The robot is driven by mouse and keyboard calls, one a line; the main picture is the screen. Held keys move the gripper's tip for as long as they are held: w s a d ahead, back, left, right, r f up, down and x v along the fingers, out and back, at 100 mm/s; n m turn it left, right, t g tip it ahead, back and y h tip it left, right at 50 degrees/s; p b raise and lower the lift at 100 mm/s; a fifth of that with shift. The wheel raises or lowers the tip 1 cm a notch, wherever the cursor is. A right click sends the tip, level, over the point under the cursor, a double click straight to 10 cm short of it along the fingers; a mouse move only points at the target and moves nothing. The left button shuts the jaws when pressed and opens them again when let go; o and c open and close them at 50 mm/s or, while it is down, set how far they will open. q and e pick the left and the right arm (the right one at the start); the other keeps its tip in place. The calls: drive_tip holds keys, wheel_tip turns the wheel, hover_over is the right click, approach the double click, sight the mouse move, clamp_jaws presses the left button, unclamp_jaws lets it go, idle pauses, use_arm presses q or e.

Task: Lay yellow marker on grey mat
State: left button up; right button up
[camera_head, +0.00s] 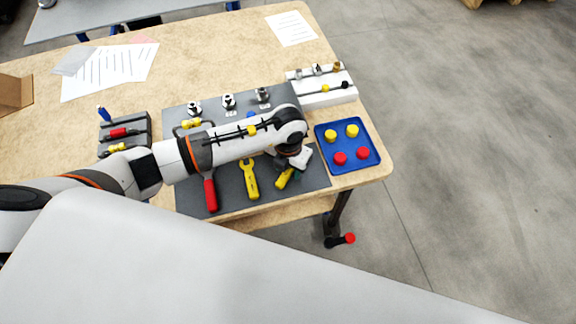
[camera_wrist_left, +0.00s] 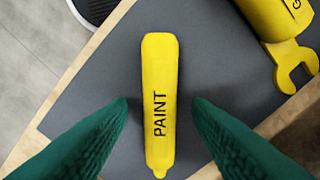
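The yellow marker (camera_wrist_left: 160,100), lettered PAINT, lies on the grey mat (camera_wrist_left: 105,70) in the left wrist view. In the head view the marker (camera_head: 284,179) shows near the front right of the grey mat (camera_head: 232,192), partly hidden by my gripper. My left gripper (camera_wrist_left: 159,104) is open, with a green finger on each side of the marker and a visible gap on both sides. In the head view the left gripper (camera_head: 298,173) is low over the mat, its fingers mostly hidden. My right gripper is not in view.
A yellow wrench (camera_head: 249,180) and a red-handled tool (camera_head: 210,193) lie left of the marker. A blue tray (camera_head: 323,141) with red and yellow caps stands to the right. A white rack (camera_head: 318,100) and a dark rack (camera_head: 141,133) flank the mat. The table's front edge is close.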

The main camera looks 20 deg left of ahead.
use_arm(q)
drive_tip(key=shift+r, duration=0.1)
wheel_tip(320, 180, up, 12)
drive_tip(key=b, duration=0.1)
idle(0.4)
drive_tip(key=shift+f, duration=0.2)
